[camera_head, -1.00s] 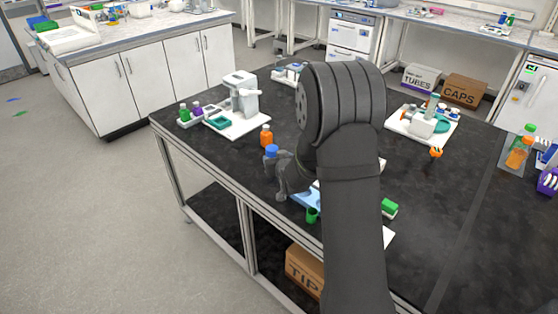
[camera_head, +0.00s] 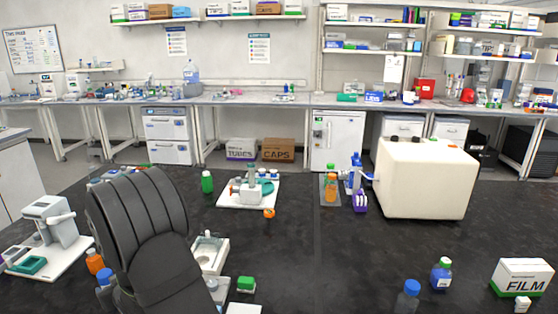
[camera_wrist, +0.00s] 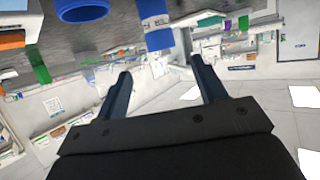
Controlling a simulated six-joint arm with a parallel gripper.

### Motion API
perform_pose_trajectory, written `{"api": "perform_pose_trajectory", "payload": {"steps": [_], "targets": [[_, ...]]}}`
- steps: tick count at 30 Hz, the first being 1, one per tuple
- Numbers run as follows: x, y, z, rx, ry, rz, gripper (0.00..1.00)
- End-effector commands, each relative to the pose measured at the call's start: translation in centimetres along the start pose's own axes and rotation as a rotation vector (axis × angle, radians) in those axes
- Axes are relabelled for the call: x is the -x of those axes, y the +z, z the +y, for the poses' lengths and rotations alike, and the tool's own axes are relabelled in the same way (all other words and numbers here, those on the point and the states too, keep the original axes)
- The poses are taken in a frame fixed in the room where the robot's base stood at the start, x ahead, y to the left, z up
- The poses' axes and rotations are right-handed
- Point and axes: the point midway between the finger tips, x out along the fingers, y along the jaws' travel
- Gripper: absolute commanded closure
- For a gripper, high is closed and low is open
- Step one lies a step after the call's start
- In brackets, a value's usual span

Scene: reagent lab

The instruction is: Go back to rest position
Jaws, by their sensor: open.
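My gripper (camera_wrist: 160,72) is open in the wrist view, with its two dark fingers spread and nothing between them. A blue ring-shaped object (camera_wrist: 82,10) and a blue cylinder (camera_wrist: 159,38) show at the top of that view, apart from the fingers. In the head view my arm covers the lower left, and my gripper is mostly hidden behind it. A blue cap (camera_head: 104,277) shows just left of my arm, close to where the gripper is hidden.
On the black bench stand a white machine (camera_head: 52,220), an orange bottle (camera_head: 95,262), a green bottle (camera_head: 207,182), a large cream box (camera_head: 425,178), blue bottles (camera_head: 441,274) and a FILM box (camera_head: 521,278). The middle right bench is largely clear.

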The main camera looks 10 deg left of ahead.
Motion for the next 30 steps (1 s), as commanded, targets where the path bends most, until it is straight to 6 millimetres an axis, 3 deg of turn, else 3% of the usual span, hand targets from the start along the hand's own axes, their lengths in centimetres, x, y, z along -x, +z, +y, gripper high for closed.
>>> {"api": "perform_pose_trajectory", "payload": {"steps": [21,22,24,30], "targets": [[-11.6,0.1,-0.1,0.0,-0.001,0.0,0.36],[-11.7,0.6,-0.1,0.0,-0.001,-0.003,0.36],[-11.1,-0.8,0.0,0.0,-0.001,0.003,0.36],[-10.6,-1.9,0.0,0.0,-0.001,0.001,0.36]]}}
